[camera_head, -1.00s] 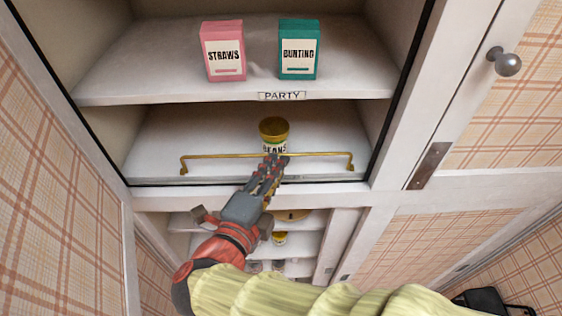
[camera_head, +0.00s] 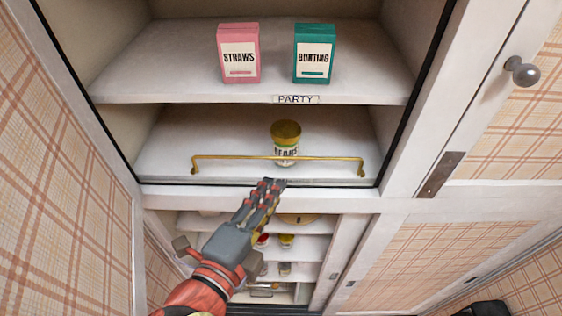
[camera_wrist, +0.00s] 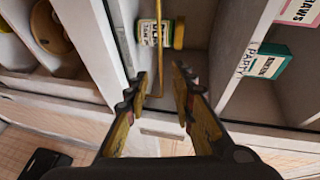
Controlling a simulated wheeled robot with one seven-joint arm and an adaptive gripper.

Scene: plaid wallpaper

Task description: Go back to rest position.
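My gripper (camera_head: 268,190) is in front of the cupboard, just below the edge of the lower shelf in the head view. In the wrist view my gripper (camera_wrist: 162,75) has its two fingers apart with nothing between them, so it is open and empty.
A pink straws box (camera_head: 239,50) and a teal bunting box (camera_head: 314,52) stand on the upper shelf, labelled PARTY (camera_head: 296,99). Lower shelves with jars lie below. A cupboard door with a round knob (camera_head: 522,71) is at the right. A dark object (camera_wrist: 45,165) is on the floor.

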